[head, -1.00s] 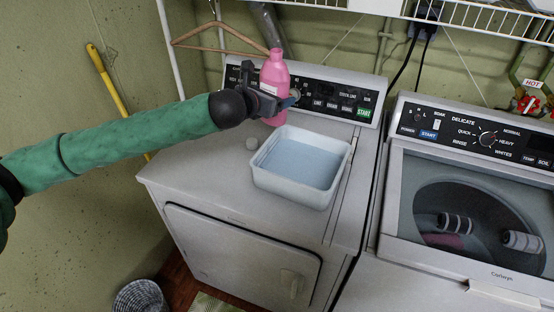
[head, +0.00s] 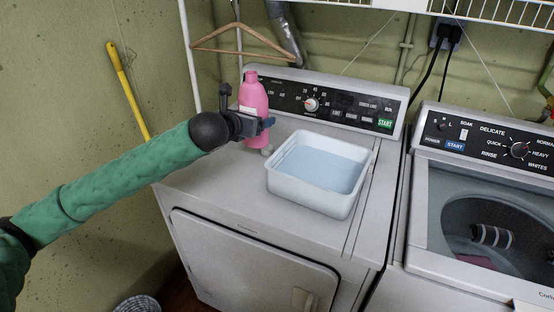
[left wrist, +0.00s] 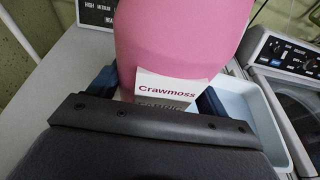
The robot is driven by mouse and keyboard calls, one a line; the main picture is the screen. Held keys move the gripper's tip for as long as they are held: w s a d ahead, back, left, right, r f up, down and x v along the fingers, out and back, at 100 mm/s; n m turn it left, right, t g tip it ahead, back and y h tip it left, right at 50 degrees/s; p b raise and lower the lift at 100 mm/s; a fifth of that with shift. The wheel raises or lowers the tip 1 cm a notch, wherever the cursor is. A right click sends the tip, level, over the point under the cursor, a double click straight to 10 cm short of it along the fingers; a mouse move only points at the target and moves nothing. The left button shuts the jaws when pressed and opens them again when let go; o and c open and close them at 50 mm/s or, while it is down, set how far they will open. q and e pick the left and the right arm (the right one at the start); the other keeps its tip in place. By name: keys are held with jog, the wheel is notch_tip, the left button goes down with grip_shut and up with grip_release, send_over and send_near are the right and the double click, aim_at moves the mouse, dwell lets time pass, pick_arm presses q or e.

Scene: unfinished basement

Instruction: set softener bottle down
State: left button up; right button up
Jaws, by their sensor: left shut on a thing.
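The softener bottle (head: 254,93) is pink with a white label and stands upright over the back left of the dryer top (head: 215,178). My left gripper (head: 264,127) is shut on its lower part. In the left wrist view the bottle (left wrist: 180,40) fills the space between the blue fingers, with the label reading "Crawmoss" just above the gripper body. The bottle's base is at or just above the dryer top; I cannot tell whether it touches. My right gripper is not in view.
A white tub (head: 312,199) with a pale blue inside stands right of the bottle. A small round pale object (head: 267,151) lies between them. The dryer's control panel (head: 345,107) rises behind. The open-topped washer (head: 490,215) is at right. The dryer's front left is clear.

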pick_arm(q)
jog(key=shift+w+a+f+p, duration=0.4)
jog(key=shift+a+f+p, duration=0.3)
jog(key=shift+a+f, duration=1.15)
jog(key=shift+w+a+f+p, duration=0.4)
jog(key=shift+a+f+p, duration=0.3)
jog(key=shift+a+f, duration=1.15)
jog(key=shift+w+a+f+p, duration=0.4)
jog(key=shift+a+f+p, duration=0.3)
jog(key=shift+a+f, duration=1.15)
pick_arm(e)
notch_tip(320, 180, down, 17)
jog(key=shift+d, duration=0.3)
pick_arm(q)
jog(key=shift+a, duration=0.1)
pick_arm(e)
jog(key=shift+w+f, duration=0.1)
pick_arm(q)
jog(key=o, duration=1.3)
jog(key=shift+c, duration=0.2)
jog(key=shift+r, duration=0.1)
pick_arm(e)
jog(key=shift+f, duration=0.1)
